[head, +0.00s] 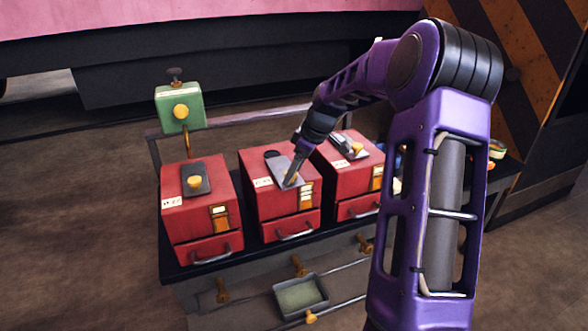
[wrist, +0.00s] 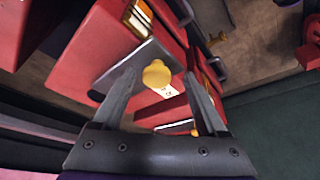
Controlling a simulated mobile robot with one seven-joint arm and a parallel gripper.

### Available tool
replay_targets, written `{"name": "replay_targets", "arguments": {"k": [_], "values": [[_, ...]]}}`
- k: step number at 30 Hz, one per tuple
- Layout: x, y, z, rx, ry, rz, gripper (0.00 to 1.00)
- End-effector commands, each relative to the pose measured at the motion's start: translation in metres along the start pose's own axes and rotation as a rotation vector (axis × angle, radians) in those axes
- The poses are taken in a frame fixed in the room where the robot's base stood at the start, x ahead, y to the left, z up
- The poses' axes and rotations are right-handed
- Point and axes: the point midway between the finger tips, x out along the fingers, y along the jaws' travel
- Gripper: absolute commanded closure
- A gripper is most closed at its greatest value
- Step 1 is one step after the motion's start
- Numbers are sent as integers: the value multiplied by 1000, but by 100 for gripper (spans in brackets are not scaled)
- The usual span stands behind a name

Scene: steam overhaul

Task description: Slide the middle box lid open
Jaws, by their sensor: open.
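The middle red box (head: 262,190) stands between two similar boxes on a dark cart top. Its grey lid plate (head: 284,168) lies on top, with a dark patch behind it that looks like an opening. The lid also shows in the wrist view (wrist: 122,77). My gripper (head: 291,182) is down at the front part of this lid. In the wrist view the open fingers (wrist: 160,75) stand on either side of the yellow lid knob (wrist: 156,73), with space visible around it. Whether a finger touches the knob cannot be told. The arm hides part of the knob in the head view.
The left red box (head: 190,216) has a dark lid with a yellow knob. The right red box (head: 345,184) stands close beside the middle one. A green box (head: 179,107) rises behind the left box. A small open tray (head: 300,296) sticks out at the cart front.

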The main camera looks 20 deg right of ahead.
Motion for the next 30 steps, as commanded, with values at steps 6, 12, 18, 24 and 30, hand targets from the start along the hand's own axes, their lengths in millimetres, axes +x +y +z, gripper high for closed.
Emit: {"name": "replay_targets", "arguments": {"k": [6, 12, 18, 24, 30], "values": [[0, 1, -1, -1, 2, 2, 24], [-12, 2, -2, 0, 4, 7, 24], [-54, 2, -2, 0, 4, 10, 24], [-104, 2, -2, 0, 4, 9, 24], [-146, 1, -1, 1, 3, 6, 24]]}}
